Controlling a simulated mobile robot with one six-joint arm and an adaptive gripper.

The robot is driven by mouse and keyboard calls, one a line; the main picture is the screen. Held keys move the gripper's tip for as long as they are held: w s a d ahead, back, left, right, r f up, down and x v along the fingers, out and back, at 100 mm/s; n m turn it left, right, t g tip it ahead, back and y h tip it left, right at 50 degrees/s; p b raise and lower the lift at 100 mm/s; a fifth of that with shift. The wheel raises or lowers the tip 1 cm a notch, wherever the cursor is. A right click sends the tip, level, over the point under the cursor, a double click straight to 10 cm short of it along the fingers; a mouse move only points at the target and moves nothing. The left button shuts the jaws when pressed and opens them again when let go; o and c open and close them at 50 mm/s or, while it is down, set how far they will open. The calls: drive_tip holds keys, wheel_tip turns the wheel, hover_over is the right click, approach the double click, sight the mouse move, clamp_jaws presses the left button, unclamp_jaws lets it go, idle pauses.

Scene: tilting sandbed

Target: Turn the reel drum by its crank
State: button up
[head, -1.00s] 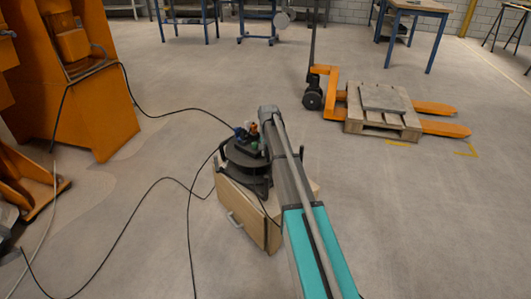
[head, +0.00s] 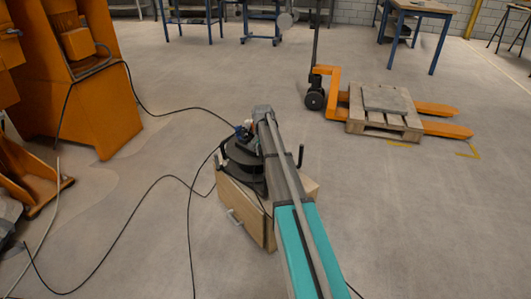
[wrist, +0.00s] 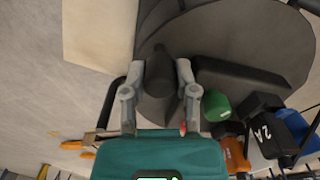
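The reel drum (wrist: 235,45) is a dark grey disc that fills the upper right of the wrist view. In the head view the black reel (head: 243,163) lies on a wooden box, partly hidden by my arm. The crank handle (wrist: 160,75) is a dark, rounded grip. It stands between the two fingers of my gripper (wrist: 161,68), which press close on both its sides. My gripper appears shut on it. The rest of the crank is hard to make out against the dark drum. In the head view my arm hides the crank and the fingers.
Beside the drum are a green cap (wrist: 219,107), an orange part (wrist: 236,152) and black and blue blocks (wrist: 290,135). The wooden box (head: 236,206) has a handle. Black cables (head: 110,245) cross the floor at left. An orange pallet truck (head: 330,85) stands at right.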

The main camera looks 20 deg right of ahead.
drive_tip(key=o, duration=0.4)
drive_tip(key=shift+d, duration=0.15)
drive_tip(key=shift+c, duration=1.8)
drive_tip(key=shift+s+a+r+p, duration=0.2)
drive_tip(key=shift+s+r+p, duration=0.25)
drive_tip(key=shift+s, duration=0.1)
drive_tip(key=c, duration=0.4)
drive_tip(key=shift+s+a+r+m+y+p, duration=0.2)
drive_tip(key=shift+s+r+m+p, duration=0.2)
drive_tip(key=shift+s, duration=0.15)
drive_tip(key=shift+s+a+r+m+y+p, duration=0.15)
drive_tip(key=shift+s+r+m+p, duration=0.2)
drive_tip(key=shift+s, duration=0.2)
clamp_jaws()
drive_tip(key=w+d+r+m+y+p, duration=0.1)
drive_tip(key=d+r+m+p, duration=0.3)
drive_tip(key=d+m, duration=0.5)
drive_tip(key=shift+w+d+r+t+y, duration=0.25)
drive_tip(key=shift+d+r+t+y, duration=0.1)
drive_tip(key=shift+r+y, duration=0.15)
drive_tip(key=shift+m, duration=0.25)
